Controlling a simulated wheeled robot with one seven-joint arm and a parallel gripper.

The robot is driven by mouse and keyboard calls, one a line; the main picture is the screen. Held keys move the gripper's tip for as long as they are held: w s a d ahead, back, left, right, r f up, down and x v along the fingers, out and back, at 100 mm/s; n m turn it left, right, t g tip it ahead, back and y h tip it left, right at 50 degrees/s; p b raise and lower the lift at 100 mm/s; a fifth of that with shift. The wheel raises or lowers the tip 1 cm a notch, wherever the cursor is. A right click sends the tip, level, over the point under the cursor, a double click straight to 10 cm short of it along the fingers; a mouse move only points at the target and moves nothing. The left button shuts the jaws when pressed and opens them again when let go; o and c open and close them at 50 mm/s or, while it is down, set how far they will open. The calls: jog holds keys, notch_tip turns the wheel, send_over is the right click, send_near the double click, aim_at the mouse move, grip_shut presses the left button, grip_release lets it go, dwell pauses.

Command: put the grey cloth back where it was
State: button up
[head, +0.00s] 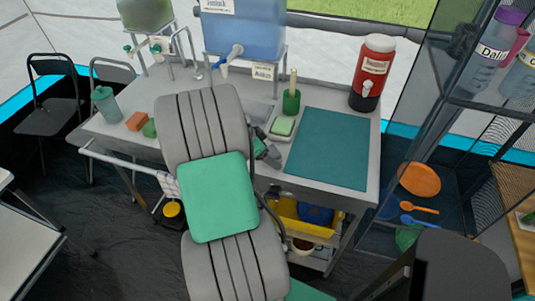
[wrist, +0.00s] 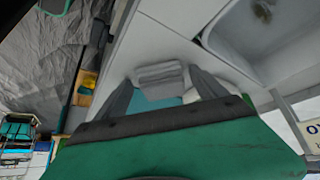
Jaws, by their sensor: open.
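My gripper (wrist: 165,92) is open, with its two grey fingers spread in the wrist view. A folded pale grey piece that looks like the grey cloth (wrist: 160,75) shows between and just beyond the fingers. A patch of teal shows below it. I cannot tell whether the fingers touch it. In the head view, my gripper (head: 266,150) is low over the counter's front part, just left of the teal mat (head: 328,148). My own arm hides much of that area, and I cannot make out the cloth clearly there.
A green sponge (head: 282,126) and a green cup with a brush (head: 291,101) stand close behind my gripper. A red drink dispenser (head: 372,73) stands at the back right. The sink (wrist: 265,40) is close by. A patterned towel (head: 168,184) hangs on the front rail.

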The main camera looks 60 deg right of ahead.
jog(key=shift+r+p, duration=0.3)
jog(key=shift+r, duration=0.05)
jog(key=v, duration=1.2)
jog(key=w+a+r+n+t, duration=0.1)
jog(key=w+a+n+t, duration=0.3)
jog(key=w+a+n, duration=0.6)
jog(key=s+a+n+t+y, duration=0.2)
jog(key=a+n+y, duration=0.3)
jog(key=a+n, duration=1)
jog(key=a+t, duration=0.1)
jog(key=a, duration=1.2)
jog(key=shift+b, duration=0.4)
jog(key=shift+r, duration=0.1)
